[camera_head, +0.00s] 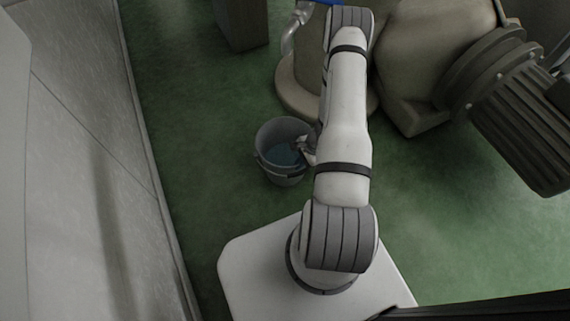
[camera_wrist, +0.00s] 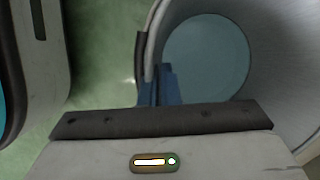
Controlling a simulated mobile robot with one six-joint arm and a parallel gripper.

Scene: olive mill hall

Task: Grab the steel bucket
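The steel bucket (camera_head: 268,165) is a grey, open-topped pail in the middle of the head view, standing upright on the green floor. Its inside looks bluish. My gripper (camera_head: 304,147) is at the bucket's right rim, partly covered by my forearm. In the wrist view the bucket (camera_wrist: 285,65) fills the right side, with its curved rim and blue-grey round inside. The blue fingertips of my gripper (camera_wrist: 158,86) are close together at the rim, one on each side of the wall. They look shut on it.
A beige machine (camera_head: 425,50) with a dark ribbed motor (camera_head: 525,125) stands at the back right. A brown post (camera_head: 242,22) is behind the bucket. A pale wall (camera_head: 85,180) runs along the left. Green floor (camera_head: 195,120) is free between the wall and bucket.

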